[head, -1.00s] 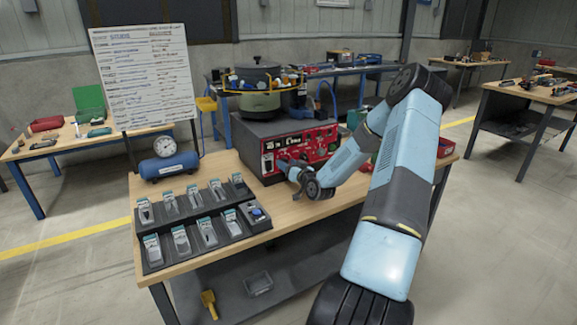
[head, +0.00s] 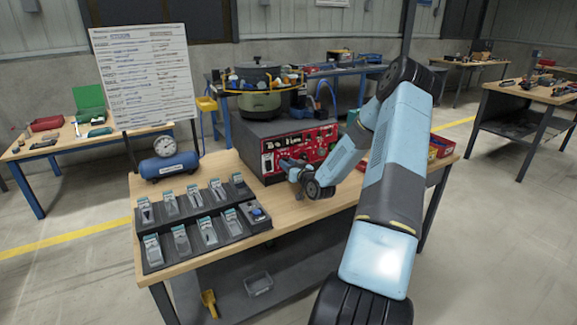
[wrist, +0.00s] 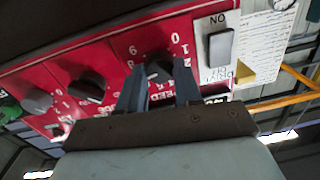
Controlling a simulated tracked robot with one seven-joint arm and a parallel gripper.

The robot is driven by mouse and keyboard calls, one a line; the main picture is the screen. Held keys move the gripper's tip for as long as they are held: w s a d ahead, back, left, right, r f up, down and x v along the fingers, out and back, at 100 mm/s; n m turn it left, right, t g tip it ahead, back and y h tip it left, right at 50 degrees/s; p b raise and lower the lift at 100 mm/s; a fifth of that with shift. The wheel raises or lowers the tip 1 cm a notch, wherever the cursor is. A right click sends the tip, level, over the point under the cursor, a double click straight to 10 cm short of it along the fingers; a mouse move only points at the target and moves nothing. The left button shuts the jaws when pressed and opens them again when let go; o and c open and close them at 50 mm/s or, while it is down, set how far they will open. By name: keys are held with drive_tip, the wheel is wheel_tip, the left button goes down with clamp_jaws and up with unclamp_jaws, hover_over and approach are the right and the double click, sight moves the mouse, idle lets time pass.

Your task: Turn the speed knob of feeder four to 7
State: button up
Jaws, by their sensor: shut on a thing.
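The feeder's red control panel (head: 325,140) is on the front of a grey box on the workbench. In the wrist view the red panel (wrist: 60,68) fills the upper part, with dials and printed numbers. My gripper (wrist: 160,78) is shut on a dark knob (wrist: 157,70), one finger on each side. The word "SPEED" is partly visible under this knob, behind the fingers. The knob's pointer is too hidden to read its setting. In the head view my gripper (head: 287,164) reaches the panel's lower left, and the knob cannot be made out.
A black knob (wrist: 86,90) and a grey knob (wrist: 37,101) lie left of my gripper. A switch (wrist: 220,45) is on the right. A black tray (head: 222,236) with several packets and a blue tank (head: 168,165) stand on the bench, left of my arm.

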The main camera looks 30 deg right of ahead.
drive_tip(key=shift+n, duration=0.5)
drive_tip(key=o, duration=1)
drive_tip(key=shift+o, duration=0.2)
drive_tip(key=s+d, duration=0.1)
drive_tip(key=s, duration=1.2)
drive_tip(key=shift+s, duration=0.4)
